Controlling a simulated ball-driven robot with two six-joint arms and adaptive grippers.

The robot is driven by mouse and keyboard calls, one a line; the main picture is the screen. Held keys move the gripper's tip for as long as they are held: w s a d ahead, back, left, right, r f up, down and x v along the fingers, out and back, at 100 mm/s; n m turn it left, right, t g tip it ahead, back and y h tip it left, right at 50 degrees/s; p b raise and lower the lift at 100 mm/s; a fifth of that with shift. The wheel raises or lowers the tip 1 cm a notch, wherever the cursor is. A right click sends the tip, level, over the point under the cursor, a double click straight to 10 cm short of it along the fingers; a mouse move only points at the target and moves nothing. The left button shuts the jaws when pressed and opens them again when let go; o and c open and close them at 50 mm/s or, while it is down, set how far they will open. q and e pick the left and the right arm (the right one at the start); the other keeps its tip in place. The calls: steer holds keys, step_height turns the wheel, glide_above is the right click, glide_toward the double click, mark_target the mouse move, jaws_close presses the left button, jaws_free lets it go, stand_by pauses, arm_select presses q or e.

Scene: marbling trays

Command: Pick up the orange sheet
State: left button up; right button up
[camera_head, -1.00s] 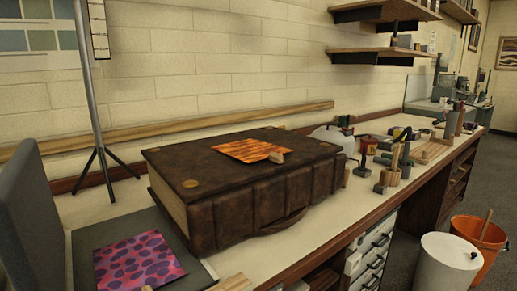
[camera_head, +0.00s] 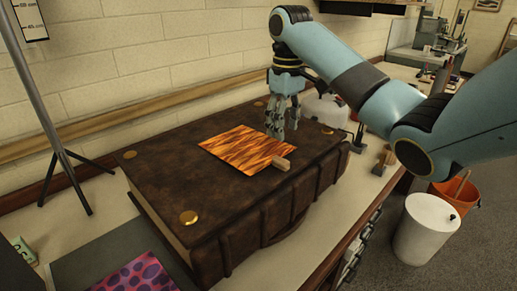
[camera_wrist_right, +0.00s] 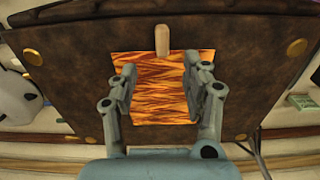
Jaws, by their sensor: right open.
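The orange sheet (camera_head: 242,150), with dark wavy streaks, lies flat on top of a big brown leather-bound book. A small wooden block (camera_head: 281,163) sits at its near right edge. My right gripper (camera_head: 281,136) hangs above the sheet's far right part, fingers pointing down. In the right wrist view the right gripper (camera_wrist_right: 158,82) is open, its two fingers apart on either side of the orange sheet (camera_wrist_right: 160,105), with nothing between them. The wooden block (camera_wrist_right: 162,40) shows beyond the fingertips. My left gripper is not in view.
The brown book (camera_head: 160,185) with brass corner studs takes up most of the worktop. A purple spotted sheet (camera_head: 140,275) lies at the lower left. A tripod stand (camera_head: 45,110) stands at the left. A white bin (camera_head: 425,230) and an orange bucket (camera_head: 460,190) stand on the floor at right.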

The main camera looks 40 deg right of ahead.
mark_target(284, 160)
steer(key=f, duration=0.4)
steer(key=shift+s, duration=0.2)
steer(key=shift+f, duration=0.3)
steer(key=f, duration=0.1)
steer(key=f+p, duration=0.1)
steer(key=f, duration=0.2)
steer(key=shift+s+a+f, duration=0.15)
steer(key=shift+s+f, duration=0.1)
steer(key=shift+f, duration=0.25)
steer(key=c, duration=0.4)
steer(key=shift+c, duration=1)
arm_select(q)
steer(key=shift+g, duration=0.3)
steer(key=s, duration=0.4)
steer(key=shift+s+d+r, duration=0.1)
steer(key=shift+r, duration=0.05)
arm_select(e)
steer(key=shift+c, duration=1.2)
